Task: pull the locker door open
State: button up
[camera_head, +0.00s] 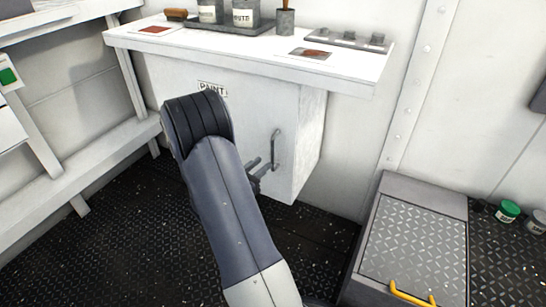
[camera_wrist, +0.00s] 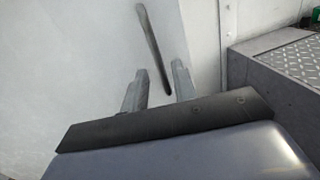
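The white locker (camera_head: 312,130) stands under the counter, and its door (camera_head: 250,115) looks shut. A "PAINT" label (camera_head: 212,88) is near the door's top, partly behind my arm. The grey bar handle (camera_head: 275,150) stands upright near the door's right edge. It also shows in the wrist view (camera_wrist: 152,45), slanting down between my fingers. My gripper (camera_head: 261,167) is open beside the handle's lower end. In the wrist view my gripper (camera_wrist: 161,68) has its two fingers apart, one on each side of the handle's lower part. I cannot tell whether either finger touches it.
The white counter (camera_head: 345,68) overhangs the locker and bears tins and a tray. A grey step box (camera_head: 415,235) with a yellow handle (camera_head: 412,293) stands at the right. A white bench (camera_head: 85,160) runs along the left. Dark tread floor (camera_head: 110,245) lies open before the locker.

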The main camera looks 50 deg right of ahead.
aim_at(272, 170)
jog(key=d, duration=0.4)
jog(key=w+d+b, duration=0.1)
jog(key=d, duration=0.2)
grip_shut()
dwell(0.4)
